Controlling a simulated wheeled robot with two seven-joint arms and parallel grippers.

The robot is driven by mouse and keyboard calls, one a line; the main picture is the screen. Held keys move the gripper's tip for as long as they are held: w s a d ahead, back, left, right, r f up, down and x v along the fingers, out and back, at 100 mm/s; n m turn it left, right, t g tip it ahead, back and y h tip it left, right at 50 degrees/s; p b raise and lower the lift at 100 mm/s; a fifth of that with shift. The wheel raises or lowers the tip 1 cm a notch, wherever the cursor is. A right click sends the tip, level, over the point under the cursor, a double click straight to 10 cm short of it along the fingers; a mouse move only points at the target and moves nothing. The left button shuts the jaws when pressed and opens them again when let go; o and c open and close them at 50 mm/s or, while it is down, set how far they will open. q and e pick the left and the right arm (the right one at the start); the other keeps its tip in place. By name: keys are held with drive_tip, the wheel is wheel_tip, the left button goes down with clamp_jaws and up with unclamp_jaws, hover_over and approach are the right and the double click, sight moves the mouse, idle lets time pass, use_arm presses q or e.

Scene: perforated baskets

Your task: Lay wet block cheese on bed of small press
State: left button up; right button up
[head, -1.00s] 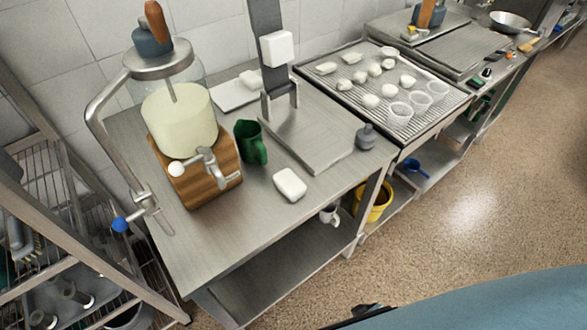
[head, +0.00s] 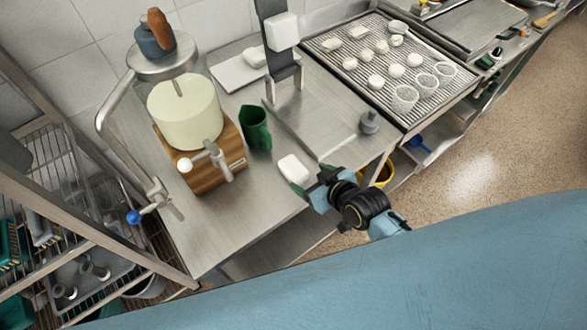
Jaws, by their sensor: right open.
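The white cheese block (head: 293,168) lies on the metal table near its front edge, in front of the small press. The press's flat metal bed (head: 318,128) is just behind and right of the block, and its upright column carries a white block-shaped head (head: 283,31). The bed is bare. My right gripper (head: 312,181) is open at the front right of the cheese block, its fingertips close to it. Whether they touch it cannot be told. My left gripper is out of view.
A green jug (head: 255,128) and a glass vat on a wooden base (head: 212,165) stand left of the press. A grey weight (head: 369,122) is right of the bed. A ribbed draining table (head: 440,82) holds cheeses and perforated baskets. The table front (head: 225,225) is clear.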

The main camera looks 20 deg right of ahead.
sight(296, 171)
drive_tip(key=shift+a+b+x, duration=0.1)
drive_tip(key=shift+b+x, duration=0.05)
drive_tip(key=shift+x, duration=2)
drive_tip(key=shift+a+b+x, duration=0.15)
drive_tip(key=shift+x, duration=2.05)
drive_tip(key=shift+r, duration=0.1)
drive_tip(key=c, duration=1.3)
